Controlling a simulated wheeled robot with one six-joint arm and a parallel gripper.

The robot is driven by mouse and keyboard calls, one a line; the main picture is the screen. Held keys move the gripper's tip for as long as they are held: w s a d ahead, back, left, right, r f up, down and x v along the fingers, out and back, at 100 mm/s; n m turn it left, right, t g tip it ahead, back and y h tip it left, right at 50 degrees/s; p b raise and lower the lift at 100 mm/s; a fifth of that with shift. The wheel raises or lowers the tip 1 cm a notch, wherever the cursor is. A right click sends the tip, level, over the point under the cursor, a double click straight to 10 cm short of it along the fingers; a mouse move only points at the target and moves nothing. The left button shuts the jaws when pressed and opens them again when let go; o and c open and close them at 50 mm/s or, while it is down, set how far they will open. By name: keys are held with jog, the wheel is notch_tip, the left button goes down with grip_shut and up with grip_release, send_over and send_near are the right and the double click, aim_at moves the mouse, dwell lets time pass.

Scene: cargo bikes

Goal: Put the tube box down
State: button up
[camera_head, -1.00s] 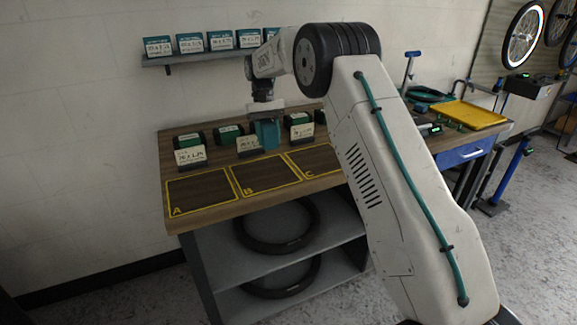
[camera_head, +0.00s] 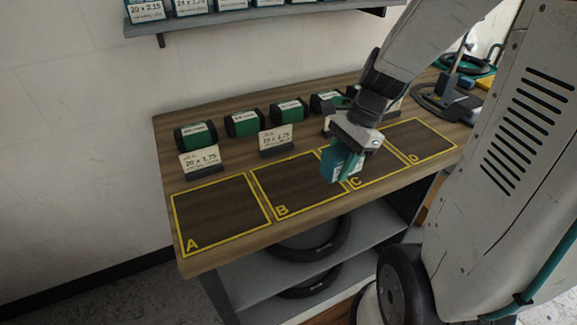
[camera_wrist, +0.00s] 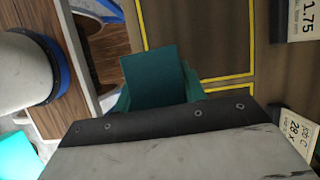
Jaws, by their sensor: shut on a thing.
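My gripper (camera_head: 352,148) is shut on a teal tube box (camera_head: 341,166), which has a white label on its side. It holds the box tilted near the left side of the yellow-outlined area C (camera_head: 376,172), by its line with area B (camera_head: 296,185). I cannot tell whether the box touches the table. In the wrist view the teal box (camera_wrist: 155,77) shows past the gripper's dark edge, with a yellow line close by. Areas A (camera_head: 220,213) and D (camera_head: 417,141) are empty.
Several green and black boxes (camera_head: 243,123) stand along the back of the wooden table (camera_head: 165,150). Label cards (camera_head: 200,162) stand in front of them. A wall shelf (camera_head: 250,17) holds more boxes. Black tyres (camera_head: 310,245) lie on the shelf below.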

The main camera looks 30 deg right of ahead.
send_over(269, 175)
jog(key=d, duration=0.2)
jog(key=shift+x, duration=0.95)
jog(key=shift+d+f, duration=0.1)
jog(key=shift+f, duration=1.6)
jog(key=shift+f, duration=0.15)
jog(key=o, duration=1.1)
